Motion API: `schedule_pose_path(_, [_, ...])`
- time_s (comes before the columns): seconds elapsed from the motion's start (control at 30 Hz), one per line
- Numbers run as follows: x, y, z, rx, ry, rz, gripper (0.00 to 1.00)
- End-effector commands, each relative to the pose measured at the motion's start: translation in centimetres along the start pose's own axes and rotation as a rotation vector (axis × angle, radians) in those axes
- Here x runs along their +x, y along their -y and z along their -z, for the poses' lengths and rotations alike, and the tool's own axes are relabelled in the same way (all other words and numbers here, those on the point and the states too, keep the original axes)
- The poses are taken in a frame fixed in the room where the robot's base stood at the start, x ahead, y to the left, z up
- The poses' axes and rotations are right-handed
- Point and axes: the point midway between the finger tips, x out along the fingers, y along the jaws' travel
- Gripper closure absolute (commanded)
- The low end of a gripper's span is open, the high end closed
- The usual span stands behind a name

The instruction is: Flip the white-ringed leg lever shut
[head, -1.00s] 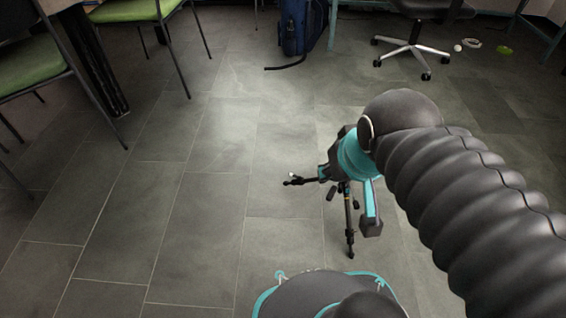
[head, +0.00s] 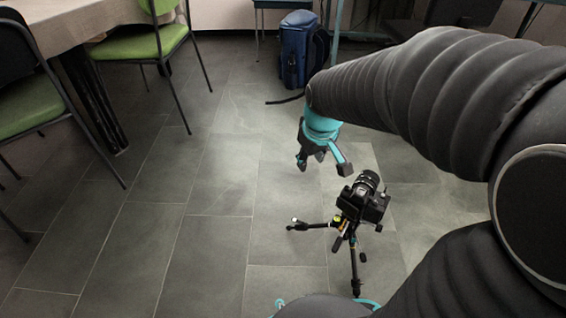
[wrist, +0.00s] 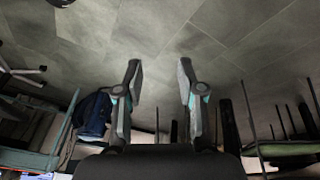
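A small black tripod (head: 354,262) stands on the floor with a black camera (head: 364,200) on top. One leg points left and ends in a pale tip (head: 294,222); another points toward me. Small levers show near the leg tops, beside a yellowish spot, but I cannot make out which has the white ring or whether it is open. My gripper (head: 324,160) is above and beyond the camera, slightly left, touching nothing.
Green chairs (head: 140,42) and a table (head: 72,28) stand at the left. A blue backpack (head: 298,48) is at the back, also in the wrist view (wrist: 93,115). The tiled floor (head: 205,190) left of the tripod is clear.

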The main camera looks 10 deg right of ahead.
Motion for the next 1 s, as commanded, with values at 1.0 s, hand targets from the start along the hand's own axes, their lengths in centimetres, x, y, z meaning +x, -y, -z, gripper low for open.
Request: schedule_pose_path(1.0, [27.6, -2.0, 4.7, -0.526, 0.218, 0.164, 0.61])
